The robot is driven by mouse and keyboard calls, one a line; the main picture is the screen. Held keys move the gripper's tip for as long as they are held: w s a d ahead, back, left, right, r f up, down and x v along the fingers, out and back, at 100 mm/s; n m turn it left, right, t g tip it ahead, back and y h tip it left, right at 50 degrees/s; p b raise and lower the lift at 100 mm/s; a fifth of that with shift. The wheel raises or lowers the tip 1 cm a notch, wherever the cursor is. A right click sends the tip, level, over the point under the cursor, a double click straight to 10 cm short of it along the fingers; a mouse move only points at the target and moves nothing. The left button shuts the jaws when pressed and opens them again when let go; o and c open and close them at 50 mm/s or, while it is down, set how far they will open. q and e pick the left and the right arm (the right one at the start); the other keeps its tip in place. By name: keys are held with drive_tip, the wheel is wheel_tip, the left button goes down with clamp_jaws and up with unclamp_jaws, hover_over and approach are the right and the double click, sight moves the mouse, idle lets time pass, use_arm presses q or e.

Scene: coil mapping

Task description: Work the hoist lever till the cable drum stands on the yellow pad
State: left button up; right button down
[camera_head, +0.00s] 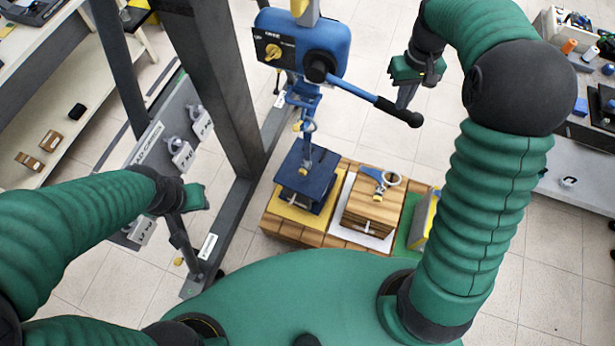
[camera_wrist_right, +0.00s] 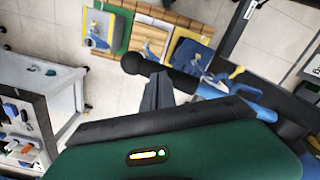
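The blue lever hoist (camera_head: 300,45) hangs at the top centre of the head view. Its lever (camera_head: 350,90) slopes down right to a black grip (camera_head: 402,113). A dark blue load (camera_head: 308,182), probably the cable drum, is below the hoist hook, over the yellow pad (camera_head: 290,213). I cannot tell whether it rests on the pad. My right gripper (camera_head: 403,98) is at the lever's grip end; its fingers overlap the grip (camera_wrist_right: 180,82) in the right wrist view. Whether they clasp it is unclear. My left gripper (camera_head: 180,235) is low at left, beside the label panel.
A wooden crate with a ring (camera_head: 370,205) is on a white pad at centre. A grey steel post (camera_head: 215,90) stands left of the hoist. Benches flank both sides.

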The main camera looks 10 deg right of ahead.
drive_tip(key=shift+a+f, duration=0.1)
drive_tip(key=shift+f, duration=0.35)
drive_tip(key=shift+f+b, duration=0.5)
drive_tip(key=shift+f, duration=0.05)
wheel_tip(320, 180, up, 19)
drive_tip(key=a+p, duration=0.1)
drive_tip(key=p, duration=1.5)
drive_tip(key=shift+w+a+f+p, duration=0.2)
drive_tip(key=shift+w+a+p, duration=0.1)
drive_tip(key=shift+w, duration=0.15)
drive_tip(key=shift+w+d+f, duration=0.1)
drive_tip(key=shift+w, duration=0.05)
